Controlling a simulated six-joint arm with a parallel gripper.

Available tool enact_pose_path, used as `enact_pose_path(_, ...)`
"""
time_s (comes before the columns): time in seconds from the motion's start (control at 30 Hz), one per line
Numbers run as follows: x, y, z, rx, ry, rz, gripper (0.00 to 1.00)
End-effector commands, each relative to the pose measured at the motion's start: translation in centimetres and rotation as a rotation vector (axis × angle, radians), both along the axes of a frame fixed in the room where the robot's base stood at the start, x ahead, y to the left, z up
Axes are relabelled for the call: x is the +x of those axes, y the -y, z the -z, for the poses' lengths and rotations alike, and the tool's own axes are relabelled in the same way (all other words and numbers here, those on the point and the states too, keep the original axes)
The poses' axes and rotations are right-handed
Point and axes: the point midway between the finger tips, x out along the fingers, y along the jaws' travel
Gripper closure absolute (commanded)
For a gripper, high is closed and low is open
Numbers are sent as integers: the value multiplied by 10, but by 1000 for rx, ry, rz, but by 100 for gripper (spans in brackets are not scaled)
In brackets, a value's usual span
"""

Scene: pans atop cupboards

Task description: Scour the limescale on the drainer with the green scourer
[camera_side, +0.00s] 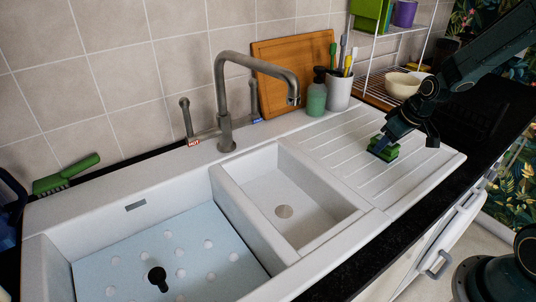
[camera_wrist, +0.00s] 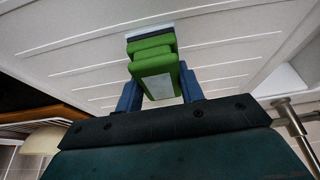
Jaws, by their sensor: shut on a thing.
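My gripper (camera_side: 382,153) is low over the ribbed white drainer (camera_side: 335,133), at its right half. It is shut on the green scourer (camera_side: 391,152), which appears to rest on the drainer's surface. In the wrist view the scourer (camera_wrist: 153,62) sits between my two blue fingers, a green block with a dark layer at its far end. A pale whitish patch (camera_wrist: 150,29) shows on the drainer just past that dark end; it may be limescale. In the side view I cannot make out any limescale, and the scourer and gripper hide part of the surface.
The small basin (camera_side: 283,211) lies left of the drainer. A white cup of brushes (camera_side: 339,92), a green soap bottle (camera_side: 316,95) and the tap (camera_side: 226,130) stand behind. A wire rack (camera_side: 383,68) and cream bowl (camera_side: 402,85) stand at the back right. The drainer's left part is clear.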

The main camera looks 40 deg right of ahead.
Motion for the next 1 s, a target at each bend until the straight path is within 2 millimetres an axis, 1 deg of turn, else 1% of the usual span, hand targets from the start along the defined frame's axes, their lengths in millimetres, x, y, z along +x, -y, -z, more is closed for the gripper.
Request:
enact_pose_path(0.4, -2, 26, 0, -1, -6, 7, 80)
enact_pose_path(0.57, -2, 31, 0, -1, -5, 4, 80)
enact_pose_path(0.77, -2, 31, -1, 0, -3, 2, 80)
enact_pose_path(0.8, -2, 31, -1, 0, -3, 2, 60)
enact_pose_path(0.83, -1, 31, -1, 0, -3, 2, 54)
enact_pose_path(0.87, -1, 31, -1, 0, -3, 2, 51)
enact_pose_path(1.0, -1, 30, -1, 1, -2, 2, 51)
